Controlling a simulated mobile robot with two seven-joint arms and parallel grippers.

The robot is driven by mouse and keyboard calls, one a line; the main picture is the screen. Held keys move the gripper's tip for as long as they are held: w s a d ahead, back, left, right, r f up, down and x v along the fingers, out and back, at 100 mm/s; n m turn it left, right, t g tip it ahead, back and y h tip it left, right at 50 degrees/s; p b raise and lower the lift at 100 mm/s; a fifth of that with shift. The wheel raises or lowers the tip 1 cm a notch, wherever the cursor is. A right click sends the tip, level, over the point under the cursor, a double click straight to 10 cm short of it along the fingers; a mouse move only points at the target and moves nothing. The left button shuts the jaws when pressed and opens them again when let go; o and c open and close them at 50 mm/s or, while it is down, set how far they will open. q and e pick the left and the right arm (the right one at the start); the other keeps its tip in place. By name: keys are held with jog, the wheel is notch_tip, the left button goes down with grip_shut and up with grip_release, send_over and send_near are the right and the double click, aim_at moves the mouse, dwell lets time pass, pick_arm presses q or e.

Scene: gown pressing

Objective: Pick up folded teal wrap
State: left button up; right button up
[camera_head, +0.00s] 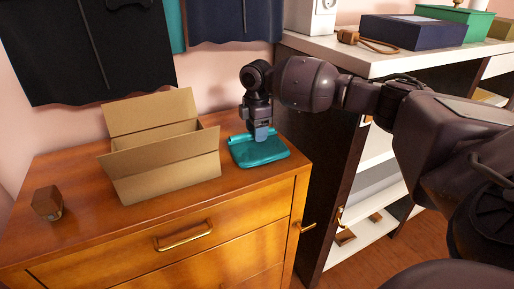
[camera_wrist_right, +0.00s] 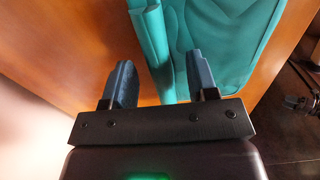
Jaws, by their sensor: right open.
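The folded teal wrap (camera_head: 260,151) lies flat on the right end of the wooden dresser top. My right gripper (camera_head: 261,134) points down at the wrap's back edge. In the right wrist view the open fingers (camera_wrist_right: 162,85) stand on either side of a rolled edge of the wrap (camera_wrist_right: 215,45), with the rest of the wrap extending beyond. I cannot tell whether either finger touches the cloth. My left gripper is not in view.
An open cardboard box (camera_head: 165,170) stands just left of the wrap on the dresser (camera_head: 90,225). A small brown wooden block (camera_head: 47,203) sits at the left. Dark garments (camera_head: 90,50) hang on the wall behind. A white-topped shelf (camera_head: 375,62) stands to the right.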

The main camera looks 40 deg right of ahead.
grip_shut()
jog(key=shift+r, duration=0.1)
